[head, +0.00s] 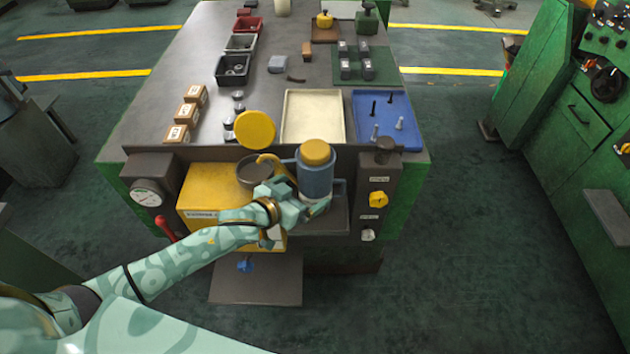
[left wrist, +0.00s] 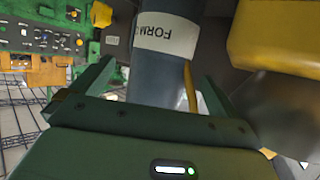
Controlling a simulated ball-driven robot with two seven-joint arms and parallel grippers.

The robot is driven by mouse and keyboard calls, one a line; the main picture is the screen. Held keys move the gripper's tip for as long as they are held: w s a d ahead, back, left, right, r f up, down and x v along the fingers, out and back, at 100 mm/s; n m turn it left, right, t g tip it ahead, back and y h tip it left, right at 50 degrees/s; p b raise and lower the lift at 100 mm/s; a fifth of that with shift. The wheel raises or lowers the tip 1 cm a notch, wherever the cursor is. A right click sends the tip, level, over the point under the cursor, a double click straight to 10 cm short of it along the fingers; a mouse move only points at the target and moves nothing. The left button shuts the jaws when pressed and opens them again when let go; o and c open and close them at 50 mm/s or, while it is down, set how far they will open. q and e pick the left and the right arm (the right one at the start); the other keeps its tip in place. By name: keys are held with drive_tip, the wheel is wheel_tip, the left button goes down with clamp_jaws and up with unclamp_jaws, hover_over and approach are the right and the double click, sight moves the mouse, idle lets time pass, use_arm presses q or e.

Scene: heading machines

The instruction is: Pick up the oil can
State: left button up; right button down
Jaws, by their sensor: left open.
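The oil can (head: 316,178) is a blue-grey cylinder with a yellow cap, a white label band and a handle on its right side. It stands upright on a dark ledge at the front of the machine bench. In the left wrist view the can (left wrist: 158,75) shows its label between my two finger pads. My left gripper (head: 304,196) is open at the can's lower left side, with the fingers on either side of its body. Whether a finger touches the can cannot be told. My right gripper is not in view.
A yellow knob (head: 378,199) is to the right. Behind are a cream tray (head: 313,115) and a blue tray (head: 398,143). Floor at right is clear.

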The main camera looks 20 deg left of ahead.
sight(304, 189)
use_arm(q)
drive_tip(key=x, duration=0.3)
drive_tip(key=shift+w+f+b, duration=0.15)
drive_tip(key=shift+w+b, duration=0.2)
drive_tip(key=shift+s, duration=0.1)
drive_tip(key=shift+c, duration=1.2)
drive_tip(key=c, duration=1.1)
